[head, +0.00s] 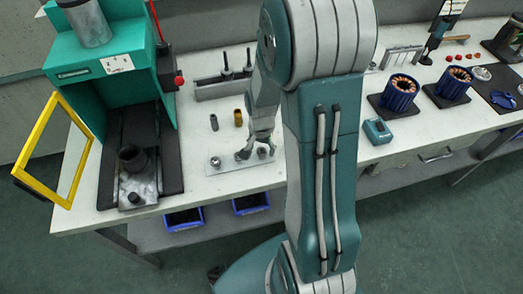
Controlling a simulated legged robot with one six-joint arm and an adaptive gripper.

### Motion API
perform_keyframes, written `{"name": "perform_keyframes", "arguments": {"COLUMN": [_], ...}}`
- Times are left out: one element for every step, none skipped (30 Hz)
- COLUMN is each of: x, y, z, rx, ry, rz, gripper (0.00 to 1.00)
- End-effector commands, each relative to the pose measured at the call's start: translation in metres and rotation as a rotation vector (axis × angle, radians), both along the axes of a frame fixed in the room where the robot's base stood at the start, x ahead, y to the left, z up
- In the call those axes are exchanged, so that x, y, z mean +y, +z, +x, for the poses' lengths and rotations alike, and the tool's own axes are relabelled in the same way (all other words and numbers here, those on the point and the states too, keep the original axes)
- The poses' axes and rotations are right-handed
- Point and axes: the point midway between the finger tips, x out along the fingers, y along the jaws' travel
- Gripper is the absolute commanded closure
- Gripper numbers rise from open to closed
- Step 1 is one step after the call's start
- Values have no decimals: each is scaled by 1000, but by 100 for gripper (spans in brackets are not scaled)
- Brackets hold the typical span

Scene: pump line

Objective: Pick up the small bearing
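A light plate (228,167) lies on the white bench, left of my arm. A small dark metal ring (215,162) sits at its left end, and another small round metal piece (262,153) sits at its right end. Either could be the small bearing; they are too small to tell apart. My gripper (257,152) points down over the right part of the plate. Its fingers look spread apart, with the right round piece between or just behind them. I cannot tell whether a finger touches it. No held object shows.
A green press (95,65) with an open yellow-framed guard (48,150) stands at left. A grey rack (220,87) stands behind the plate; a dark pin (214,122) and a brass sleeve (238,118) stand nearer. Blue motor stators (400,92) and a teal block (377,130) are at right.

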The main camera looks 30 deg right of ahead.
Motion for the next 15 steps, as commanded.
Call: {"name": "perform_keyframes", "arguments": {"x": [0, 0, 0, 0, 0, 0, 0, 0, 0, 0, 0, 0, 0, 0, 0], "y": [0, 0, 0, 0, 0, 0, 0, 0, 0, 0, 0, 0, 0, 0, 1], "z": [0, 0, 0, 0, 0, 0, 0, 0, 0, 0, 0, 0, 0, 0, 0], "rx": [0, 0, 0, 0, 0, 0, 0, 0, 0, 0, 0, 0, 0, 0, 0], "ry": [0, 0, 0, 0, 0, 0, 0, 0, 0, 0, 0, 0, 0, 0, 0], "rz": [0, 0, 0, 0, 0, 0, 0, 0, 0, 0, 0, 0, 0, 0, 0], "gripper": [55, 65, 79, 83, 84, 84, 84, 84, 84, 84, 84, 84, 84, 84, 84]}}
